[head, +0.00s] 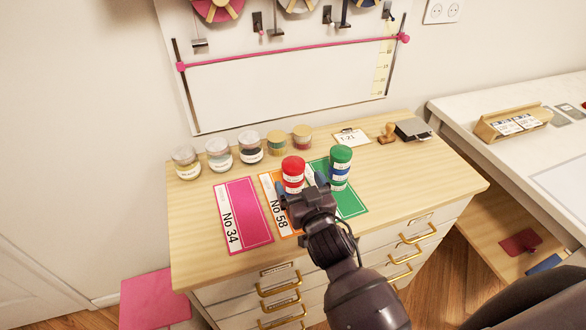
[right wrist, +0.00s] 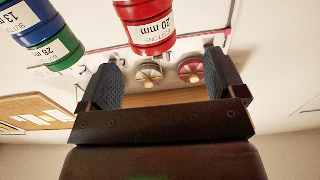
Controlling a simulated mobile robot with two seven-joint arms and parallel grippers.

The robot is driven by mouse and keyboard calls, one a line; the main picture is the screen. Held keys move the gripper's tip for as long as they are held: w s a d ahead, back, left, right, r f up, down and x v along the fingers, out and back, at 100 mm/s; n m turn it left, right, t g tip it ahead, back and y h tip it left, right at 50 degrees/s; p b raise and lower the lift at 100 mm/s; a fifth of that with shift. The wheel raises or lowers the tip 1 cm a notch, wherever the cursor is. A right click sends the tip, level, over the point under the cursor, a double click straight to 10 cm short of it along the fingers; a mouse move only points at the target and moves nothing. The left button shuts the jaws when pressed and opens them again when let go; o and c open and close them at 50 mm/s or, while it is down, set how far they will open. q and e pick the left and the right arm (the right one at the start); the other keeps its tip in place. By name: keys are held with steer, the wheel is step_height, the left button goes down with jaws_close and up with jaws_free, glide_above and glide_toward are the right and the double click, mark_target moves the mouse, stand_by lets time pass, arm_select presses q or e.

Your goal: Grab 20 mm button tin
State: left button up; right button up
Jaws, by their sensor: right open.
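The red tin (head: 293,168) with a white label stands upright on the wooden worktop, by the orange No 58 card. In the right wrist view the red tin (right wrist: 155,38) reads "20 mm" and "BUTTONS". My right gripper (head: 307,193) is just on the near side of it, partly covering its lower part. In the wrist view the jaws (right wrist: 163,78) are open and empty, with the red tin beyond the fingertips, roughly between them. I cannot tell any contact. My left gripper is not in view.
Green and blue tins (head: 341,158) stand stacked close right of the red tin, on a green card (head: 353,203). Several jars (head: 219,154) line the back edge. A pink No 34 card (head: 245,214) lies left. A stamp (head: 387,134) stands at back right.

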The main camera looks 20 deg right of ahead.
mark_target(298, 171)
steer(key=shift+w, duration=0.75)
steer(key=shift+w+d, duration=0.15)
steer(key=shift+w, duration=0.15)
steer(key=w, duration=0.3)
steer(key=shift+w+d+r, duration=0.15)
steer(key=shift+d+r, duration=0.05)
steer(key=shift+w+f, duration=0.1)
steer(key=shift+w, duration=0.6)
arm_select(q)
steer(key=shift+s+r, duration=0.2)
arm_select(e)
steer(key=shift+c, duration=0.8)
steer(key=c, duration=0.9)
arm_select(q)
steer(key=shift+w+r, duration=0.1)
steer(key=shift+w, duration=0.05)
